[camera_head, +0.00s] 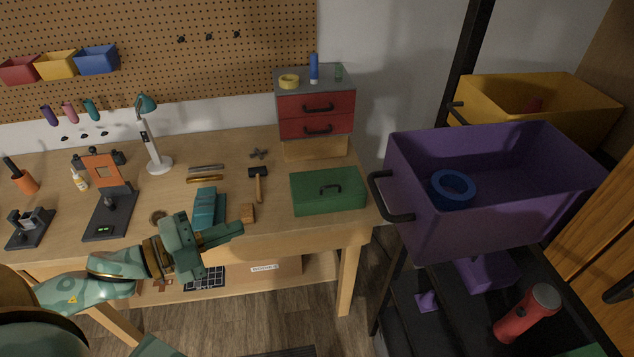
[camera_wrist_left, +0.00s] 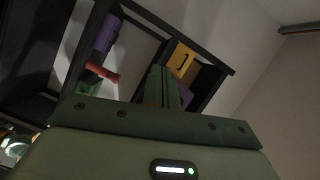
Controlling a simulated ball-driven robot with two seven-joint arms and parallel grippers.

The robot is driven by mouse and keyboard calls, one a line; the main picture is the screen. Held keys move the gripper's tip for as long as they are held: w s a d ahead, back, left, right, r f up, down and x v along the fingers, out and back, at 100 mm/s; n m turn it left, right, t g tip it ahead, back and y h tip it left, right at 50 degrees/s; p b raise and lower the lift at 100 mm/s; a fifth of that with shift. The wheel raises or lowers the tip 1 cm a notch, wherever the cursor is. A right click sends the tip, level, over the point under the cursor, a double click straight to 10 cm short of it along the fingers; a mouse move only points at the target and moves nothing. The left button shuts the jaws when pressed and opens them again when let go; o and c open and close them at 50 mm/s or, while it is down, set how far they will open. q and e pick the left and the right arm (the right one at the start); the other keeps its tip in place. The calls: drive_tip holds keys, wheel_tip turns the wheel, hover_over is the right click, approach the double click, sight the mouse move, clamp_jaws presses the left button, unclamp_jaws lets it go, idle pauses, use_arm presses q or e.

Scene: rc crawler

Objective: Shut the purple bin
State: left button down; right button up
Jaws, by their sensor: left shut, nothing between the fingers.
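The purple bin (camera_head: 455,228) sticks out from the dark rack on the right of the head view, its open top showing. A blue ring (camera_head: 453,188) lies inside it. Its black handle (camera_head: 388,198) is on the side facing the workbench. My left gripper (camera_head: 236,231) is shut and empty, in front of the bench and well left of the handle, not touching the bin. In the left wrist view its fingers (camera_wrist_left: 164,88) are together and point toward a dark rack. A purple shape (camera_wrist_left: 106,33) there cannot be clearly identified. My right gripper is not in view.
A yellow bin (camera_head: 540,95) stands behind the purple one. A red flask (camera_head: 526,312) and small purple pieces lie on the rack below. The workbench (camera_head: 270,222) holds a green toolbox (camera_head: 328,192) near its right end. Open space separates gripper and handle, beside the bench edge.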

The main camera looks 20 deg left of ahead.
use_arm(q)
drive_tip(key=s+d+r+m+g+h, duration=0.1)
drive_tip(key=s+d+r+m+h, duration=0.25)
drive_tip(key=d+r, duration=0.2)
drive_tip(key=s+d+r+m+g+h, duration=0.2)
drive_tip(key=d+r+m+h, duration=0.2)
drive_tip(key=r, duration=0.2)
drive_tip(key=p, duration=0.5)
approach(376, 197)
drive_tip(key=shift+y, duration=0.25)
drive_tip(key=x, duration=0.5)
drive_tip(key=shift+d+r, duration=0.2)
drive_tip(key=shift+d, duration=0.05)
drive_tip(key=shift+w+d+f, duration=0.1)
drive_tip(key=shift+w+d, duration=0.25)
drive_tip(key=shift+d, duration=0.15)
